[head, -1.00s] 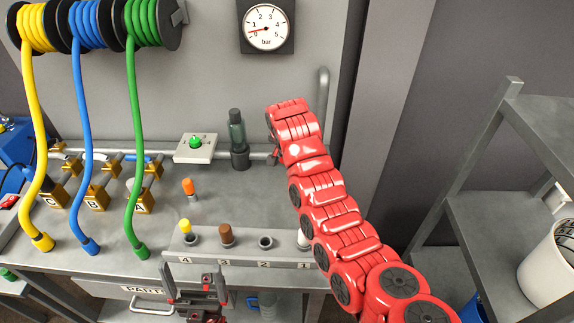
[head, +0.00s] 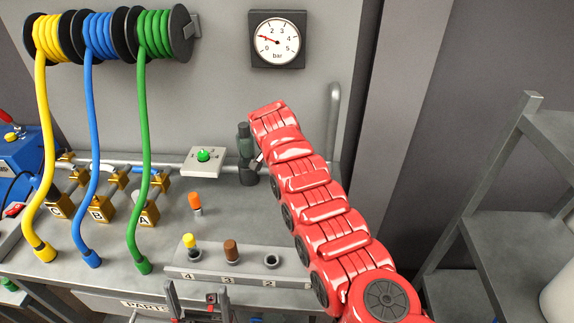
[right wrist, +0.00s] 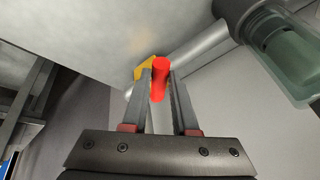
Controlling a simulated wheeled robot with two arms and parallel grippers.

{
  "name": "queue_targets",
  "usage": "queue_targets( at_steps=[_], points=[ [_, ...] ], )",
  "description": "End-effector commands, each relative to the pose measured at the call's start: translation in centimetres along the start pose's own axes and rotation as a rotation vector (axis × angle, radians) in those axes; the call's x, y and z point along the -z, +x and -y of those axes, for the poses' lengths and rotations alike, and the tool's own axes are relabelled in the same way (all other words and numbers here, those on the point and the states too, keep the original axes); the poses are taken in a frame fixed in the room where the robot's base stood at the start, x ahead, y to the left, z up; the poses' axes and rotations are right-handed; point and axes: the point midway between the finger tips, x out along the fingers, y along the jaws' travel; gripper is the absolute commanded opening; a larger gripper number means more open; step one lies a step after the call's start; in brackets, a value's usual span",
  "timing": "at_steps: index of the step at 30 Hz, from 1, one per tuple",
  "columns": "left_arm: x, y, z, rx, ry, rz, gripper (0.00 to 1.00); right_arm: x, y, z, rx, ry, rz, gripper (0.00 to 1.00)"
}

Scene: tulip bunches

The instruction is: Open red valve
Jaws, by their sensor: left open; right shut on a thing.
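In the right wrist view, the red valve handle (right wrist: 160,79) stands between the fingers of my right gripper (right wrist: 160,92), which is shut on it. A yellow valve body (right wrist: 144,70) shows just behind the handle, on a grey pipe (right wrist: 196,42). In the head view my red right arm reaches to the pipe at the back of the bench and hides the valve. The gauge (head: 277,42) on the wall has its needle near 1 bar. My left gripper (head: 198,302) is open and empty, low at the bench's front edge.
A green-glass filter (head: 246,150) stands beside the right arm's end. Grey shelves (head: 500,220) stand right.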

Motion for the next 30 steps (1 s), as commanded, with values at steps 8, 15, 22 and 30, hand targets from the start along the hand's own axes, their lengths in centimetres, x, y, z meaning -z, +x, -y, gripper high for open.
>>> queue_targets(
  at_steps=[8, 15, 22, 30],
  points=[
    [0.03, 0.21, 0.01, 0.000, 0.000, 0.000, 1.00, 0.00, -0.01, 0.06, -0.009, 0.018, -0.006, 0.00],
    [0.03, 0.23, 0.01, 0.000, 0.000, 0.000, 1.00, 0.03, 0.01, 0.05, -0.010, 0.024, -0.006, 0.00],
    [0.04, 0.23, 0.01, 0.000, 0.000, 0.000, 1.00, 0.02, 0.04, 0.04, -0.010, 0.024, -0.006, 0.00],
    [0.03, 0.23, 0.01, 0.000, 0.000, 0.000, 1.00, 0.01, 0.06, 0.03, -0.010, 0.024, -0.006, 0.57]
  ],
)
